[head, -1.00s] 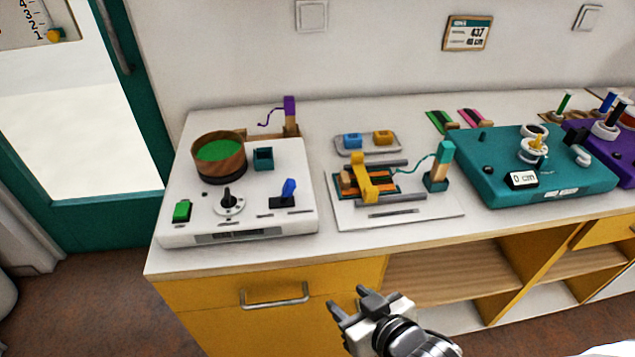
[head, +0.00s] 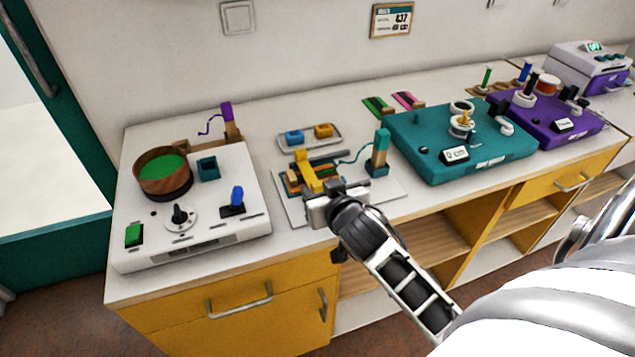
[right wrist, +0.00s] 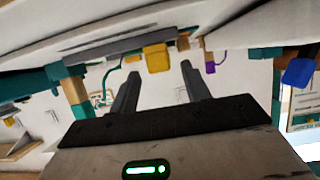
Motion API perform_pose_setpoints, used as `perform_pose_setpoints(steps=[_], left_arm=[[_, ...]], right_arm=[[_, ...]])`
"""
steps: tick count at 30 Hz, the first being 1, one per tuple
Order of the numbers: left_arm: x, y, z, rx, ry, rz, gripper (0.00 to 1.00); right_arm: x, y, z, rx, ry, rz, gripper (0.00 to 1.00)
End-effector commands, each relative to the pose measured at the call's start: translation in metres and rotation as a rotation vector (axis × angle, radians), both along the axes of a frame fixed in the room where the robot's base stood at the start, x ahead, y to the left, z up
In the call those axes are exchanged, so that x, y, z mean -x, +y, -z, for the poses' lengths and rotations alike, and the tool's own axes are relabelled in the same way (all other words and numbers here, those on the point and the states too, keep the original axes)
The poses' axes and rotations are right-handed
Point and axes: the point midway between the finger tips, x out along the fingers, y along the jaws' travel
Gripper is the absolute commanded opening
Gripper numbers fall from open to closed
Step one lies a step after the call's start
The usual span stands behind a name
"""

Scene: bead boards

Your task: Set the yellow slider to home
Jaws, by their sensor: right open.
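The yellow slider (head: 306,166) is a yellow bridge-shaped piece across the grey rails of a small white board (head: 388,190) on the counter. It shows in the right wrist view as a yellow block (right wrist: 157,58), just beyond and between my fingertips. My right gripper (head: 320,190) is open and empty, at the near side of the board, and covers part of the near rail. In the right wrist view the two dark fingers (right wrist: 161,72) are spread apart; I cannot tell if either touches the slider. Any home mark is too small to read. My left gripper is not in view.
A teal post (head: 379,152) with a cord stands right of the slider. A tray (head: 285,141) with blue and yellow blocks lies behind. A white box (head: 250,222) with a blue lever (head: 237,196) stands left; a teal box (head: 400,135) stands right.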

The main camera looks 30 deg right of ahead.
Motion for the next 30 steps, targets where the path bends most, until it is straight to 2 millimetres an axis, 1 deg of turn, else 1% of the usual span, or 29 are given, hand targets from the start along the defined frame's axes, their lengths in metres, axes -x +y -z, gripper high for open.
perform_pose_setpoints(steps=[1, 3, 6, 10, 17, 20, 21, 22, 23, 26, 28, 30], left_arm=[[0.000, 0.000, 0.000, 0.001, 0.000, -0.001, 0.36], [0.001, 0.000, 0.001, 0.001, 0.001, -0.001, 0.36], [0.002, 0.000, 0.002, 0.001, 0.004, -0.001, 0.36], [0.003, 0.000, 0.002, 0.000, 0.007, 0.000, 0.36], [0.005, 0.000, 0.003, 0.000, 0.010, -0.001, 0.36], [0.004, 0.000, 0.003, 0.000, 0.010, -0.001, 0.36], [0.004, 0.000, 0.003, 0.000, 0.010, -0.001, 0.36], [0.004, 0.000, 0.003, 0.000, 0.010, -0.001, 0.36], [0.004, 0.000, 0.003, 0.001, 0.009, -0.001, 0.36], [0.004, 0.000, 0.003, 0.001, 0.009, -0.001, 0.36], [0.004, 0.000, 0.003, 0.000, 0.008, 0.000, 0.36], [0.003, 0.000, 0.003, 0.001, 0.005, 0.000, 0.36]], right_arm=[[-0.008, -0.002, 0.003, 0.001, -0.001, 0.000, 0.47], [-0.015, -0.003, 0.006, 0.001, -0.001, -0.001, 0.47], [-0.023, -0.005, 0.009, 0.001, -0.001, -0.001, 0.47], [-0.026, -0.006, 0.011, 0.000, 0.000, -0.001, 0.47], [-0.026, -0.006, 0.011, 0.000, 0.000, -0.001, 0.47], [-0.026, -0.006, 0.011, 0.000, 0.000, -0.001, 0.22], [-0.026, -0.006, 0.011, 0.000, 0.000, -0.001, 0.11], [-0.026, -0.006, 0.011, 0.000, 0.000, -0.001, 0.03], [-0.026, -0.006, 0.011, 0.000, 0.000, -0.001, 0.00], [-0.027, -0.006, 0.011, 0.000, 0.000, -0.002, 0.00], [-0.032, -0.005, 0.012, -0.001, -0.001, -0.008, 0.00], [-0.043, -0.002, 0.013, -0.001, -0.001, -0.022, 0.00]])
